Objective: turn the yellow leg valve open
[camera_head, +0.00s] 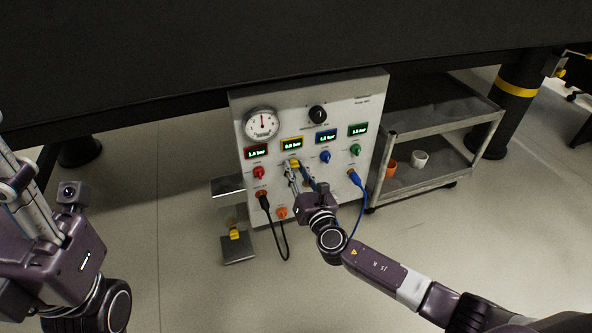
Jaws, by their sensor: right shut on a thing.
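A pale valve panel (357,98) stands upright under the dark bench. It carries a row of coloured knobs, each below a small display. The yellow knob (294,163) sits below the yellow-framed display (292,143). My right gripper (297,168) reaches up to the panel and its fingers are shut on the yellow knob, covering part of it. The red knob (258,173) is to its left, and the blue knob (325,157) and green knob (355,150) are to its right. My left arm is at the left edge; its fingertips cannot be made out.
A black cable (284,245) and a blue cable (361,205) hang from the panel's lower sockets. A metal cart (440,181) with an orange cup (391,168) and a white cup (419,159) stands right. A dark bench edge (180,101) overhangs.

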